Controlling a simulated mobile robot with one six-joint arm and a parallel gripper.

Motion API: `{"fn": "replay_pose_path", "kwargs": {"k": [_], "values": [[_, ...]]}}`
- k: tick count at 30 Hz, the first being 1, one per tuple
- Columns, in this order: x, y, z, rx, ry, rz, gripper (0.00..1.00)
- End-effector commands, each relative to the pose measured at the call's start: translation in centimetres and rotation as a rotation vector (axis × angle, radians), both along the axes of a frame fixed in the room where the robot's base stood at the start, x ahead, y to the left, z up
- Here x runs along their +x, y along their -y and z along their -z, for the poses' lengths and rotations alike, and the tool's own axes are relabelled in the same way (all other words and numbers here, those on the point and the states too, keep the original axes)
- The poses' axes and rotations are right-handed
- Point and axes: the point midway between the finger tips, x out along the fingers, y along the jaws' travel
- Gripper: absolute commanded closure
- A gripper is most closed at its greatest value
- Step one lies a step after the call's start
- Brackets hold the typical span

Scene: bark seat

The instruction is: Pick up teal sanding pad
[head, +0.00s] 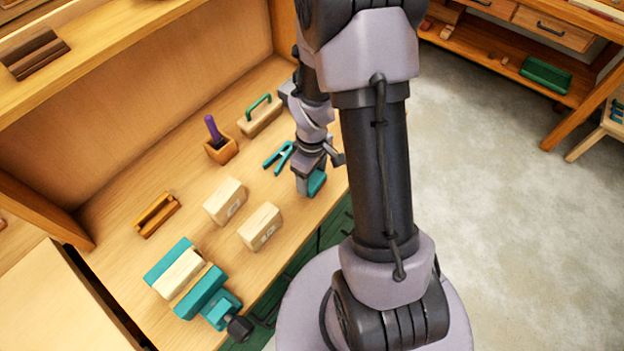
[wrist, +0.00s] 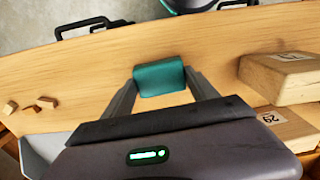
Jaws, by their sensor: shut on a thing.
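The teal sanding pad (wrist: 160,77) is a small rounded block between my two fingers in the wrist view. My gripper (wrist: 161,85) is shut on it, with one finger at each side. In the head view the pad (head: 317,183) shows as a teal patch at the end of my gripper (head: 309,181), by the front edge of the wooden bench, partly hidden by the gripper. Whether the pad touches the bench top or is a little above it, I cannot tell.
Left of my gripper on the bench (head: 120,222) are a teal spring clamp (head: 279,157), two pale wooden blocks (head: 226,202) (head: 261,226), a holder with a purple handle (head: 221,149), a green-handled wooden block (head: 260,116) and a teal vise (head: 201,290). The floor at right is clear.

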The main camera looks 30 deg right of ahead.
Motion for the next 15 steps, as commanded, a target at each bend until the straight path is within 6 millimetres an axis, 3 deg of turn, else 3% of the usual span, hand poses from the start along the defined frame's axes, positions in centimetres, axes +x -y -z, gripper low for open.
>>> {"fn": "replay_pose_path", "kwargs": {"k": [5,13,15], "values": [[0.0,0.0,-0.4,0.000,0.001,0.000,0.75],[0.1,0.0,-4.0,-0.001,0.003,0.001,0.75],[-1.3,-0.5,-3.8,0.001,-0.001,0.000,0.75]]}}
